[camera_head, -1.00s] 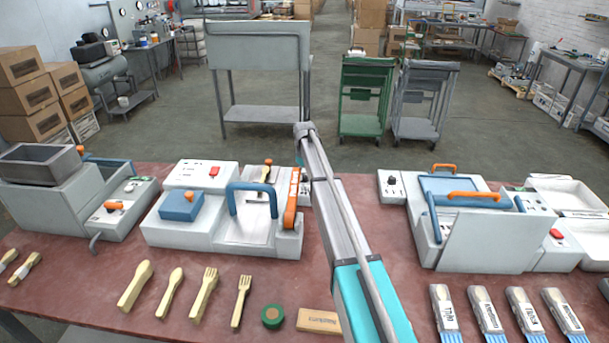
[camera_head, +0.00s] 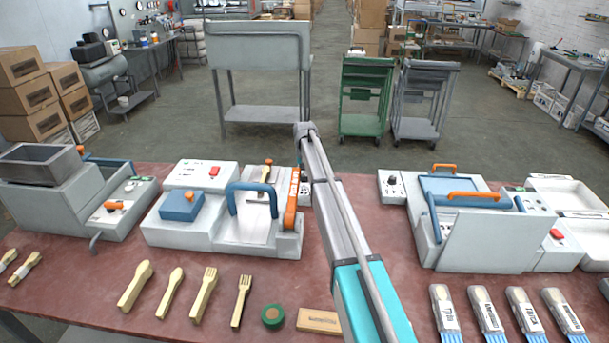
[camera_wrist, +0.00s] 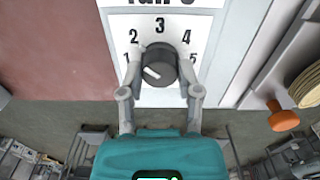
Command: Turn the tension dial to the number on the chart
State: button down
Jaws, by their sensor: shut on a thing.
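The tension dial (camera_wrist: 159,67) is a dark round knob with a pale mark, on a white panel (camera_wrist: 200,20) numbered 1 to 5 in the wrist view. The mark lies at the knob's lower left, on the side of the 1. My gripper (camera_wrist: 160,82) is shut on the dial, one finger at each side. Large dark lettering above the numbers is cut off by the top edge, so I cannot read it fully. In the head view my arm hides the dial and gripper. The white press (camera_head: 270,240) stands left of my arm, with a blue handle (camera_head: 250,187).
An orange knob (camera_wrist: 283,117) is at the right of the wrist view. Another machine (camera_head: 480,240) stands to the right.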

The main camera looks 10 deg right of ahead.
jog(key=shift+m, duration=0.4)
jog(key=shift+c, duration=1.5)
grip_release()
jog(key=shift+n, duration=0.6)
